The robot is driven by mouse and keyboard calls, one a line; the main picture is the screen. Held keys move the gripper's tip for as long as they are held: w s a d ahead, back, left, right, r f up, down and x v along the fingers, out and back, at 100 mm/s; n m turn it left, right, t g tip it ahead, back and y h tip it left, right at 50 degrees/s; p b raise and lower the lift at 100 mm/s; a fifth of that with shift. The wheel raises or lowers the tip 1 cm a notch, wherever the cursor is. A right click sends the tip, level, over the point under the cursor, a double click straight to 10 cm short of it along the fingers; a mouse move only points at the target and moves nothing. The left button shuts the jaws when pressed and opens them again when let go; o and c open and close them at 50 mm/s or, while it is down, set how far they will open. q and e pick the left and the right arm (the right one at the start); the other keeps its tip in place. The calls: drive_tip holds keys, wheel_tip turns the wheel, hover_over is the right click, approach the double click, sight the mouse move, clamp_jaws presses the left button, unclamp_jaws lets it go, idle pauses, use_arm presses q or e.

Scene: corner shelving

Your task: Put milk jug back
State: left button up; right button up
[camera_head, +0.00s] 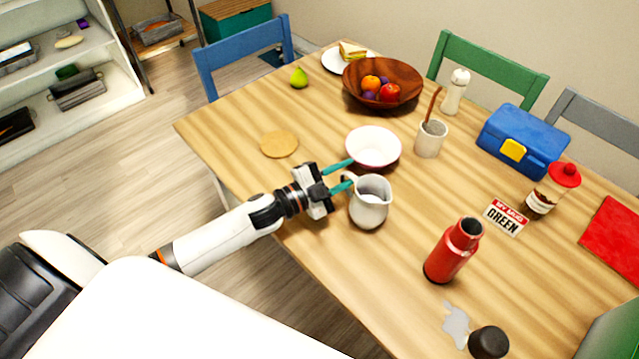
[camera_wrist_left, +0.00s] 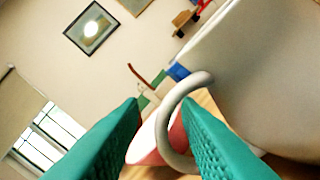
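The milk jug (camera_head: 369,210) is a light grey pitcher standing upright on the wooden table, near its front edge. Its handle is on the side towards my left gripper (camera_head: 349,174). That gripper comes in from the left at the jug, its teal fingers apart. In the left wrist view, the jug's pale body (camera_wrist_left: 265,75) fills the right side, and its curved handle (camera_wrist_left: 172,108) shows between the two open fingers (camera_wrist_left: 163,122). I cannot tell whether a finger touches the handle. My right gripper is not in view.
A white bowl (camera_head: 373,148) stands close behind the jug, near one finger. A red bottle (camera_head: 453,251) is to the right, with a spill (camera_head: 455,325) and black cap (camera_head: 488,342) nearby. A round coaster (camera_head: 279,144) lies left. Shelving (camera_head: 85,85) is at far left.

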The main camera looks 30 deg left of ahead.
use_arm(q)
drive_tip(key=v, duration=0.9)
drive_tip(key=shift+s+a+b, duration=0.2)
drive_tip(key=shift+s+b, duration=0.15)
drive_tip(key=shift+b, duration=0.05)
